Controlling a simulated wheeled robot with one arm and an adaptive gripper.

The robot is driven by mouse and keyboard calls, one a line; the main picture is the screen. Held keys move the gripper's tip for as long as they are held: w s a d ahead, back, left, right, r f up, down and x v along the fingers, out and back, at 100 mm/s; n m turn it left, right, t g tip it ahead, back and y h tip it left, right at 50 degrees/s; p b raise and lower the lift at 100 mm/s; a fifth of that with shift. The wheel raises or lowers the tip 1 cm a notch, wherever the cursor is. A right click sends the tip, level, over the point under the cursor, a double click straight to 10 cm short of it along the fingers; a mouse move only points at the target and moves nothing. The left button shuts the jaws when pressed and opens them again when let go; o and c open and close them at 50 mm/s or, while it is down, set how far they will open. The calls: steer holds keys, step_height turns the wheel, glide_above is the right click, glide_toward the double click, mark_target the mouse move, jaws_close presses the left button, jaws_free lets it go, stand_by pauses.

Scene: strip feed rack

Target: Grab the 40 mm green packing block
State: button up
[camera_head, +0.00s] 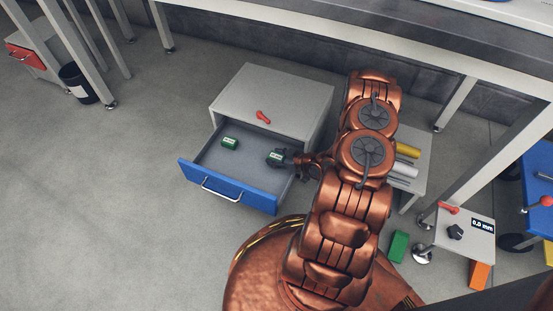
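A small green block (230,143) with a pale label lies in the left part of the open blue-fronted drawer (222,164). A second small green block (274,156) with a pale label is at the drawer's right side. My gripper (281,158) reaches in from the right, right at this second block. Its dark fingers are small and partly merge with the block, so I cannot tell whether they are shut on it or only beside it. The label sizes are too small to read. A larger green block (398,246) is on the floor right of my base.
A low stand (420,155) with yellow and silver cylinders is at right. A small table (465,238) carries a readout.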

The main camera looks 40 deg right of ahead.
jaws_close()
steer(key=shift+r, duration=0.1)
stand_by(0.5)
